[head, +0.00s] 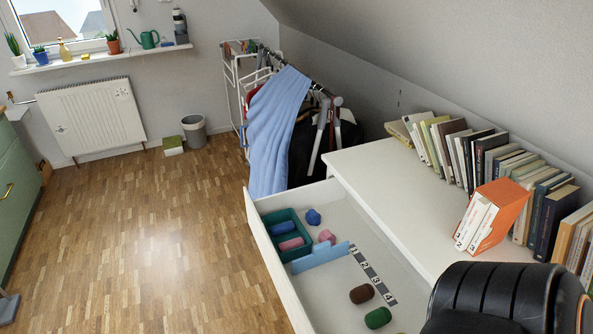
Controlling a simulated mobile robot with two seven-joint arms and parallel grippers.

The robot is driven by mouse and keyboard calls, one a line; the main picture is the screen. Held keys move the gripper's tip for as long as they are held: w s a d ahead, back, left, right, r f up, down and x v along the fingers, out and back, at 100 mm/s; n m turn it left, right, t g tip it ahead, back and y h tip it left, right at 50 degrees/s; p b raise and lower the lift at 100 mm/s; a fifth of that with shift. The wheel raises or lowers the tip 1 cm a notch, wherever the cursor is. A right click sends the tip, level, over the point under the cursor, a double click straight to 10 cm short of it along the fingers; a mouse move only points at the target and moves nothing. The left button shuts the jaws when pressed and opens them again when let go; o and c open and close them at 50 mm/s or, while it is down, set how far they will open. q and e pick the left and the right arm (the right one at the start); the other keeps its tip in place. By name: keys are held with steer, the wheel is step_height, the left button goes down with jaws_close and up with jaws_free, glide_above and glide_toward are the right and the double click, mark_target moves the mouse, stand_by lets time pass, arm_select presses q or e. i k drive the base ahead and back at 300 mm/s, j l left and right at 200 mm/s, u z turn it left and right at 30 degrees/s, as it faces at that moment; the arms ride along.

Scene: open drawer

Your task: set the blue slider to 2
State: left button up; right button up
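The blue slider (320,258) is a light-blue upright panel set across the open white drawer (275,269). Its right end is beside the 1 at the far end of the number strip (371,274). The strip runs 1, 2, 3, 4 towards the near side, so the 2 lies a little nearer than the panel. The panel stands just on the near side of a dark green tray (273,228). Neither of my grippers can be made out in the head view.
The tray holds a blue roll (283,228) and a pink roll (291,243). Blue (313,217) and pink (326,236) bundles lie beside it. Brown (361,293) and green (378,318) rolls lie near the 4. A black rounded shape covers the lower right.

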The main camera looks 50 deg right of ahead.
mark_target(324, 253)
steer(key=i, duration=1.4)
steer(key=i+j+z, duration=0.2)
steer(key=i, duration=0.35)
steer(key=i+z, duration=0.25)
steer(key=i, duration=0.35)
steer(key=z, duration=3.1)
steer(key=i+l+z, duration=0.15)
steer(key=z, duration=0.2)
steer(key=i+z, duration=0.35)
steer(key=k+l, duration=0.05)
